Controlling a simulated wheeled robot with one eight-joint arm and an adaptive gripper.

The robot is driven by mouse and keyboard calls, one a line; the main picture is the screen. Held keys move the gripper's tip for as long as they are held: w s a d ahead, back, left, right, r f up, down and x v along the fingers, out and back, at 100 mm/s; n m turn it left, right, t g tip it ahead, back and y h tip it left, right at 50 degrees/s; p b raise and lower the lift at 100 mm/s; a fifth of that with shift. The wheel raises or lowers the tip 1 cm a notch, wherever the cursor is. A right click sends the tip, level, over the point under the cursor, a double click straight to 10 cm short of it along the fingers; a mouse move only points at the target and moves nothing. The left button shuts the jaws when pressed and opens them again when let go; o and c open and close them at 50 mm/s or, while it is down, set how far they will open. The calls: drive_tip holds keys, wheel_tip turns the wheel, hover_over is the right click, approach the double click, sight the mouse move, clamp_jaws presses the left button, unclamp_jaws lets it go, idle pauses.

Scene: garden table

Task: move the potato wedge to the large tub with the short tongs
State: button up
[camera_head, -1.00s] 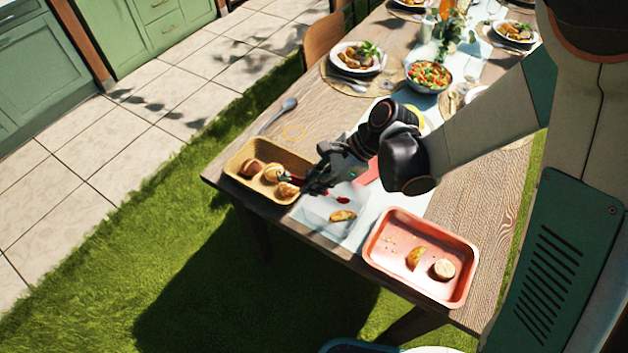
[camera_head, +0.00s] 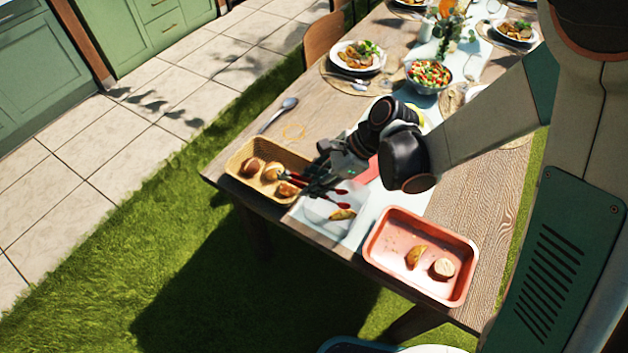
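My gripper (camera_head: 322,182) is over the table's near end, between the tan tub and a clear tub. It appears shut on red-and-dark tongs; red parts show on both sides of the fingers, and the exact grip is too small to make out. One potato wedge (camera_head: 342,214) lies at the clear tub (camera_head: 322,217), beneath the tongs. Another wedge (camera_head: 415,256) lies in the pink tray (camera_head: 374,250) beside a round slice (camera_head: 442,268). The tan tub (camera_head: 237,160) holds several brown pieces, and the one nearest the gripper (camera_head: 287,189) is partly covered by the tongs.
A spoon (camera_head: 278,114) lies on the wooden table (camera_head: 222,160) behind the tan tub. A salad bowl (camera_head: 428,76) and plates of food (camera_head: 356,56) stand farther back. A pink-red item (camera_head: 366,172) is partly hidden behind my wrist. Grass lies beyond the table's near edge.

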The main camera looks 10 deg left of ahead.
wheel_tip(320, 180, up, 10)
drive_tip(key=p, duration=0.6)
drive_tip(key=shift+f, duration=0.15)
idle(1.6)
